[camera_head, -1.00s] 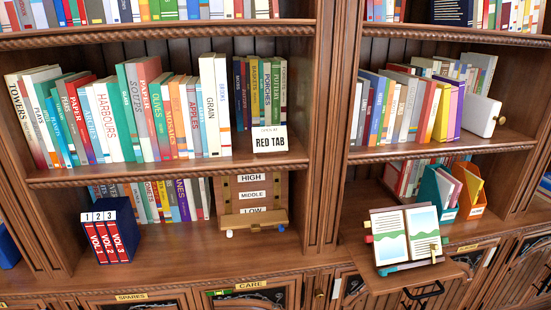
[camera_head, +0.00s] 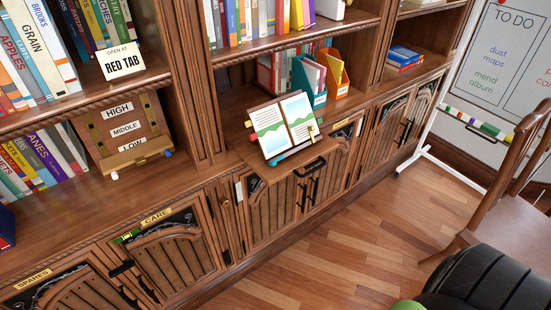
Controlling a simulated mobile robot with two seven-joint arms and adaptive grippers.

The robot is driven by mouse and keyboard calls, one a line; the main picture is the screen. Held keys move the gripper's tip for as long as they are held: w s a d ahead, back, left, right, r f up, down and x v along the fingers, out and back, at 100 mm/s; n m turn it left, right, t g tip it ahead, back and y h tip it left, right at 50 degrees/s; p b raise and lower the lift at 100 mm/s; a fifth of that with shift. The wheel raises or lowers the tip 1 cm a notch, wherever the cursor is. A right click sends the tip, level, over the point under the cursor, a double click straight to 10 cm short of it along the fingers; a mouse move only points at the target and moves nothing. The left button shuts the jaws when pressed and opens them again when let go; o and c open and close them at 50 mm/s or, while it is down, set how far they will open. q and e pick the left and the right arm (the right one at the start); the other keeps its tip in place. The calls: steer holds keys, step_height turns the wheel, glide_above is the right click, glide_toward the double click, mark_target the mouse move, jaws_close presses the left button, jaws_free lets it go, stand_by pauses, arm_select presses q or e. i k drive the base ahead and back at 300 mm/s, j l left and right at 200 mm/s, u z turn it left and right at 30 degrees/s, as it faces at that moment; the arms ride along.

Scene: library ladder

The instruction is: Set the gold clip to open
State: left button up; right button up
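The gold clip (camera_head: 312,131) is a small gold piece at the right edge of an open picture book (camera_head: 267,122). The book lies tilted on a stand on a wooden ledge that juts out from the bookcase. Coloured tabs show along the book's left edge. The clip is too small to tell whether it is open or closed. A card reading "OPEN AT RED TAB" (camera_head: 121,61) stands on the shelf at the upper left. Neither of my grippers is in view.
Cupboards labelled SPARES (camera_head: 33,280) and CARE (camera_head: 157,217) lie below the ledge. Magazine holders (camera_head: 336,82) stand behind the book. A wooden chair (camera_head: 500,190) and a dark ribbed object (camera_head: 495,280) stand at right. The wooden floor (camera_head: 350,220) between is clear.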

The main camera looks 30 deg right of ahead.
mark_target(311, 129)
steer(key=z, duration=1.3)
